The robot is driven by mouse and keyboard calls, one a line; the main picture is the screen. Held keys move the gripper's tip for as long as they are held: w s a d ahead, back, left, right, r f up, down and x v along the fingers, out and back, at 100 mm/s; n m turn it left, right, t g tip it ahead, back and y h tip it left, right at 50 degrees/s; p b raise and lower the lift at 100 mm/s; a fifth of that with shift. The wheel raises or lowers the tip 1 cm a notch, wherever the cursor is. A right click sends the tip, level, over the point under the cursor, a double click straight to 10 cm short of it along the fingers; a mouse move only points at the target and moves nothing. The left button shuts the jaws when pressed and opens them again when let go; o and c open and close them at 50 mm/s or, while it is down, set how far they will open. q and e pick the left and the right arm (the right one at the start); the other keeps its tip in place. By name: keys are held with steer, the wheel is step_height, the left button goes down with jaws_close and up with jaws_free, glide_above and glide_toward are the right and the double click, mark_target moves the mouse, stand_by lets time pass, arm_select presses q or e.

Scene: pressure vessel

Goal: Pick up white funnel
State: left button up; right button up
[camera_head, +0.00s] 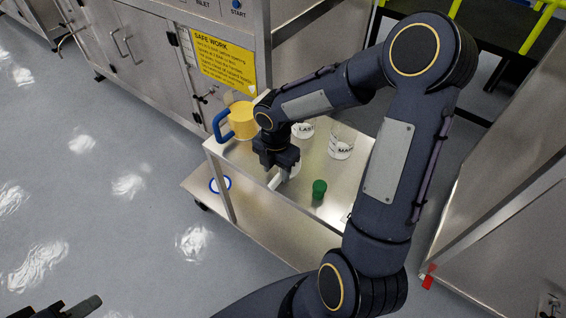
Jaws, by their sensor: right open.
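My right gripper (281,177) hangs from the arm above the upper shelf of a metal cart (325,215), its fingers pointing down and open. A pale, rounded shape, likely the white funnel (292,172), shows right at the fingers and is mostly hidden by the gripper. I cannot tell whether the fingers touch it. Part of my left gripper (75,308) shows dark at the bottom left corner, cut off by the picture's edge, so its jaws are not readable.
On the cart stand a yellow jug with a blue handle (241,121), two labelled beakers (341,143) (304,130) and a green piece (319,189). A blue-rimmed white ring (220,184) lies on the lower shelf. Steel cabinets (150,55) stand behind; the floor at left is clear.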

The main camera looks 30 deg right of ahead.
jaws_close()
steer(key=shift+r, duration=0.1)
stand_by(0.3)
